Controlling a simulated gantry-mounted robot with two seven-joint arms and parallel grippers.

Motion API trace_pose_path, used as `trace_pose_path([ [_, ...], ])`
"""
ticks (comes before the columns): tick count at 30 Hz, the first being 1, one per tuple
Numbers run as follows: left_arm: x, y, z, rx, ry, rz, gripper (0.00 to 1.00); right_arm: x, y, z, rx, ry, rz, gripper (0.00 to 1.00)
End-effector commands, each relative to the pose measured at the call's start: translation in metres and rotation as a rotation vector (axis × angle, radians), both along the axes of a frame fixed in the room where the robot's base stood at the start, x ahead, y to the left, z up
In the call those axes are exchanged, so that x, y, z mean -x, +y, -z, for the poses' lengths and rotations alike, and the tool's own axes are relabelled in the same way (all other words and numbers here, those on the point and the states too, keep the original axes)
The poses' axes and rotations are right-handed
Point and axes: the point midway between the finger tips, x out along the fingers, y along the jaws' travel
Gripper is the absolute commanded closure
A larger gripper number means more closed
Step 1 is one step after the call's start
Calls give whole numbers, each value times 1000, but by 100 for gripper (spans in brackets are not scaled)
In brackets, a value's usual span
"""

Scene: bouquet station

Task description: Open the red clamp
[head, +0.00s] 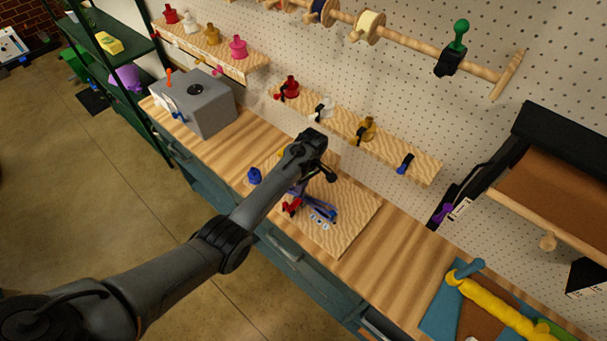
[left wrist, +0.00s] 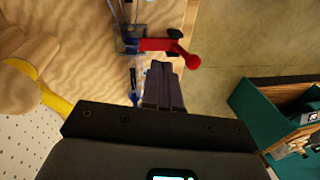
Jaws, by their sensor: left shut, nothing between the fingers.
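A red clamp handle with a round knob (left wrist: 165,45) shows in the left wrist view, fixed to a blue and dark fitting at the edge of a wooden board. It also shows in the head view as a small red part (head: 291,207) near the board's front edge. My left gripper (left wrist: 163,68) is shut and empty, its fingertips just below the red handle in the wrist picture. I cannot tell whether they touch it. In the head view my left wrist covers part of the fixture and the fingers. My right gripper is out of view.
The wooden board (head: 350,222) lies on the workbench (head: 394,268), with a blue knob (head: 254,175) at its left. A grey box (head: 205,103) stands at the back left. Shelves on the pegboard hold red, white and yellow pieces. Bare bench lies right of the board.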

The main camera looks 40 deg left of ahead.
Motion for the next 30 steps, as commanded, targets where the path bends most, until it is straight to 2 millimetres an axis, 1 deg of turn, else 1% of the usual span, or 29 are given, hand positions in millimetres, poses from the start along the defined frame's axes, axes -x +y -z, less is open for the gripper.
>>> trace_pose_path([
  [1, 3, 1, 9, 0, 4, -1, 100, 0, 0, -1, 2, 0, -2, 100],
  [3, 12, 4, 9, 0, 2, -2, 100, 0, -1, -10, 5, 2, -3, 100],
  [6, 22, 7, 14, 1, 1, -1, 100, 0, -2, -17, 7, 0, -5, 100],
  [12, 34, 10, 21, 0, 1, -1, 100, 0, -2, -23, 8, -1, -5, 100],
  [19, 38, 12, 24, 0, 0, -2, 100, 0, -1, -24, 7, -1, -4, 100],
  [30, 34, 10, 24, 0, -11, 1, 100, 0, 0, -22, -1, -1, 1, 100],
])
